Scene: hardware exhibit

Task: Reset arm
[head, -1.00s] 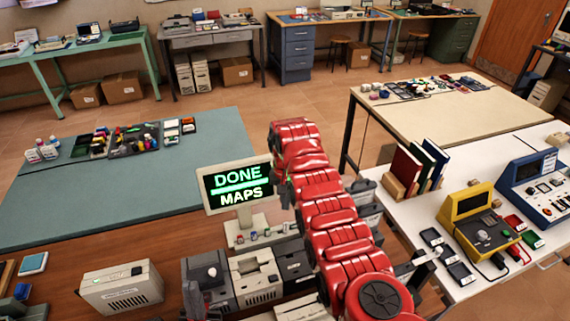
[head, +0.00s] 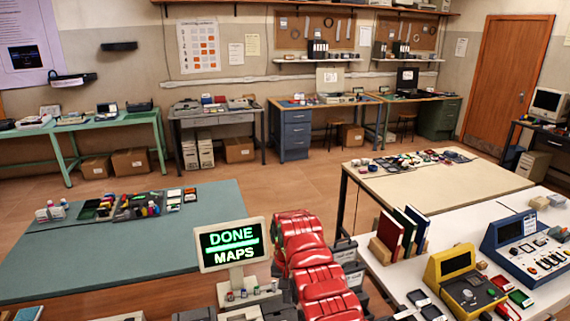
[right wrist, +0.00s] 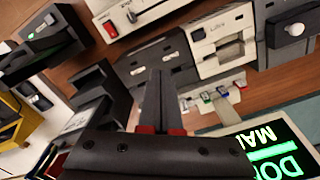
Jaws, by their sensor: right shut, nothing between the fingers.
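My right arm (head: 312,268), red and jointed, rises from the bottom of the head view just right of the screen. Its gripper is hidden there behind the arm links. In the right wrist view my right gripper (right wrist: 161,75) shows two dark fingers pressed together, with nothing between them. It points over the grey devices on the bench. A small screen (head: 233,243) on a stand reads "DONE MAPS" in green and white; it also shows in the right wrist view (right wrist: 270,155), at the lower right. My left arm and gripper are not in view.
A teal-topped table (head: 110,245) with small parts lies at left. A white table (head: 385,275) at right holds books (head: 402,232), a yellow device (head: 462,280) and a blue console (head: 525,250). A beige-topped table (head: 430,185) stands behind. Open floor (head: 280,185) lies beyond.

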